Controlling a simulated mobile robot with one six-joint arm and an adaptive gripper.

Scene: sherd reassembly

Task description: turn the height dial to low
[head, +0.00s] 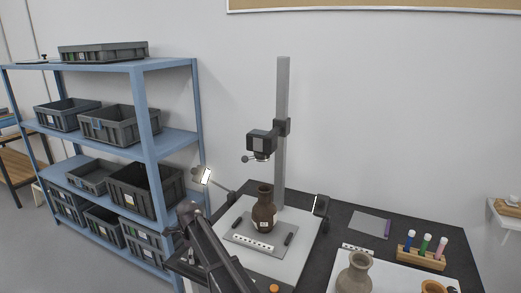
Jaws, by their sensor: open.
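A copy stand has a tall grey column (283,130) with a dark camera head (261,142) on its carriage. A small light knob (245,158) sticks out left of the head. I see no readable dial marks, so I cannot tell whether this is the height dial or how it is set. A round orange piece (273,288) shows at the bottom edge, too cut off to identify. A brown vase (263,212) stands upright on the stand's base, below the camera head. My dark arm crosses the lower left of the table; no gripper fingers can be made out.
A small lit lamp (204,175) stands left of the stand, another lamp (321,206) right of it. A pale vase (355,274) and a wooden rack of coloured tubes (422,257) are at right. A blue shelf (143,110) with grey crates fills the left.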

